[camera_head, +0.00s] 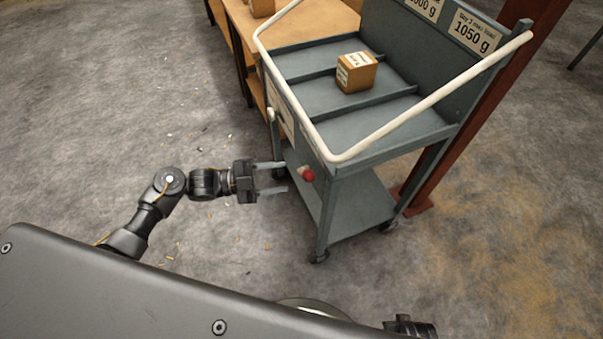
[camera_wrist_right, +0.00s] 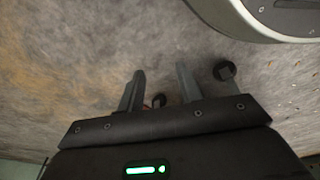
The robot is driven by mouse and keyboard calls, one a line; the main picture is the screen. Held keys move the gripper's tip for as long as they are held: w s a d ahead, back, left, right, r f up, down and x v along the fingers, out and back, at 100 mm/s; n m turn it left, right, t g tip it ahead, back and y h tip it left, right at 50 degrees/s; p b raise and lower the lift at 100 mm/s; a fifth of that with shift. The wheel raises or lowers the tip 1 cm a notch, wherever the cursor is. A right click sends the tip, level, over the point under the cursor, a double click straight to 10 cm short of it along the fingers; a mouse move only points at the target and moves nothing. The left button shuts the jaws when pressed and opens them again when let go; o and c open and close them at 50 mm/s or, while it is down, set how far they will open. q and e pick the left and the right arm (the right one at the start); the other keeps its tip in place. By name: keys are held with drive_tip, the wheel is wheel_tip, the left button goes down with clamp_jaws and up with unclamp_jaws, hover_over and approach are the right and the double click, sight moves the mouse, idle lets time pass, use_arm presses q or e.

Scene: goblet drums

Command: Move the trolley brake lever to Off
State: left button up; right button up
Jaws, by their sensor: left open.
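The grey trolley (camera_head: 365,150) stands right of centre in the head view. Its brake lever (camera_head: 308,175) ends in a red knob and sticks out from the trolley's near side, below the white rail. The lever's setting cannot be read. My left gripper (camera_head: 281,178) is open and empty. Its two fingers point right toward the red knob, with the knob just beyond the fingertips and apparently not touching them. In the right wrist view my right gripper (camera_wrist_right: 160,84) has its two fingers apart, pointing over the floor with nothing clearly held between them.
A small labelled box (camera_head: 356,72) sits in the trolley's divided top tray. A white rail (camera_head: 430,105) runs around the tray. A wooden table (camera_head: 237,28) is behind, and a rusty red post (camera_head: 460,145) stands at the right. The floor (camera_head: 90,120) at left is open.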

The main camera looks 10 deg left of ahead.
sight(308, 172)
use_arm(q)
drive_tip(key=x, duration=0.6)
drive_tip(key=shift+d, duration=0.25)
drive_tip(key=shift+w, duration=0.15)
clamp_jaws()
